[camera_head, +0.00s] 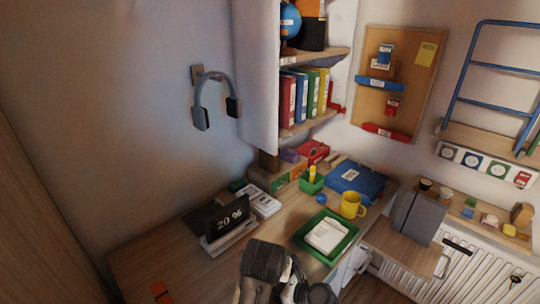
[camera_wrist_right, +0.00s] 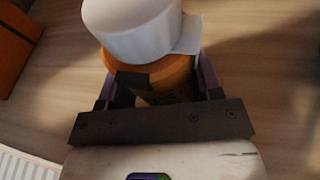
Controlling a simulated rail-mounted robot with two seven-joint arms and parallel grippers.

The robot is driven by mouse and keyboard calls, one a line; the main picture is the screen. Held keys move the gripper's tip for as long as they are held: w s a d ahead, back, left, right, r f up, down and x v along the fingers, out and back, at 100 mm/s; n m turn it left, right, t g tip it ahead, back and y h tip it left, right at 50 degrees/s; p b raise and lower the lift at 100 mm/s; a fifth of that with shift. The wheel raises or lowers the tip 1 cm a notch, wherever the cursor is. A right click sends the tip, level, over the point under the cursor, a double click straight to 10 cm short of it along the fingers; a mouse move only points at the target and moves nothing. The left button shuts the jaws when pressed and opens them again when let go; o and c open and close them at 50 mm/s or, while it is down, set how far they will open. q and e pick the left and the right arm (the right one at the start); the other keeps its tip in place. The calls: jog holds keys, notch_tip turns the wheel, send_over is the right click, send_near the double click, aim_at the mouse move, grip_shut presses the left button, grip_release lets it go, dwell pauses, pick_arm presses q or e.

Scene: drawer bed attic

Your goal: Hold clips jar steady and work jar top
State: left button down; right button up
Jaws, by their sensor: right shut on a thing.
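The clips jar (camera_wrist_right: 166,72) shows in the right wrist view as an orange body with a rounded white top (camera_wrist_right: 133,28) on it. My right gripper (camera_wrist_right: 158,90) is shut on the jar's orange body, with one dark finger on each side. The white top sits above the fingers, and a pale flat piece shows beside it on the right. The jar's lower part is hidden by the gripper. I cannot make out the jar in the head view, where dark parts of my own arm cover the desk's front middle. My left gripper is not recognisable in either view.
The wooden desk (camera_head: 160,255) holds a dark display reading 20 % (camera_head: 222,218), a green tray (camera_head: 345,248), a yellow mug (camera_head: 352,205) and a blue binder (camera_head: 355,180). The left part of the desk is mostly free.

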jog(key=shift+d+f, duration=0.15)
jog(key=o, duration=0.9)
jog(key=shift+c, duration=0.2)
jog(key=shift+o, duration=1.2)
